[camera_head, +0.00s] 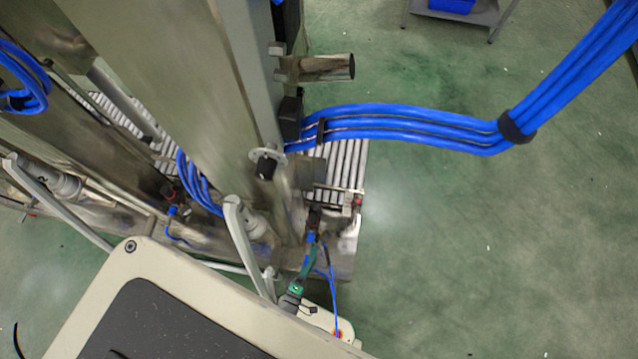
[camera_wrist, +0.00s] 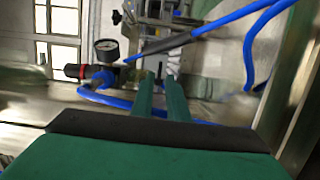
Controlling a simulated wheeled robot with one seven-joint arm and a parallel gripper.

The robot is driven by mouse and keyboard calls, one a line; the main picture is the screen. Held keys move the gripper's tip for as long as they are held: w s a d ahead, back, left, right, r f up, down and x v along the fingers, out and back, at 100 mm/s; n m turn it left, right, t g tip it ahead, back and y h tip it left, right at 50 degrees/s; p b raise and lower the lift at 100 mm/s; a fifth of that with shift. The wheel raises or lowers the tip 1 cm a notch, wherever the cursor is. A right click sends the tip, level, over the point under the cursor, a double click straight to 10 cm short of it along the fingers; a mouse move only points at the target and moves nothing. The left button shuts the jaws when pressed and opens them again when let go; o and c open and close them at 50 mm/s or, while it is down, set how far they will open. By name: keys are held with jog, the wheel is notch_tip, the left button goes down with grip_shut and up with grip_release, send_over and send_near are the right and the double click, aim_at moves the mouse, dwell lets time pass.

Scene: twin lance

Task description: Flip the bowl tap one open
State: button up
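I cannot clearly pick out the bowl tap in either view. In the wrist view, my gripper (camera_wrist: 160,80) has two green fingers pointing away, with a narrow gap between the tips and nothing clearly held. A blue fitting (camera_wrist: 103,77) with a black and red end lies left of the fingertips, below a round gauge (camera_wrist: 106,50). A blue lever-like bar or hose (camera_wrist: 172,48) slants just beyond the tips. In the head view, green parts of my gripper (camera_head: 311,258) show low on the near side of the machine, close to blue fittings; its tips are hard to make out.
The steel machine column (camera_head: 185,80) fills the left of the head view. A thick blue hose bundle (camera_head: 410,122) runs out to the right. A roller conveyor (camera_head: 344,165) lies below it. The green floor (camera_head: 500,250) at right is clear.

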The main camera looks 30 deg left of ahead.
jog(key=w, duration=0.6)
jog(key=shift+w+a, duration=0.15)
jog(key=shift+w, duration=0.2)
jog(key=shift+c, duration=0.3)
grip_shut()
jog(key=shift+w+d+n+g+y, duration=0.1)
jog(key=shift+w+n+g+y, duration=0.1)
jog(key=shift+n+y, duration=0.7)
jog(key=shift+w+d+n+g+y, duration=0.15)
jog(key=shift+n+y, duration=0.35)
jog(key=shift+y, duration=0.7)
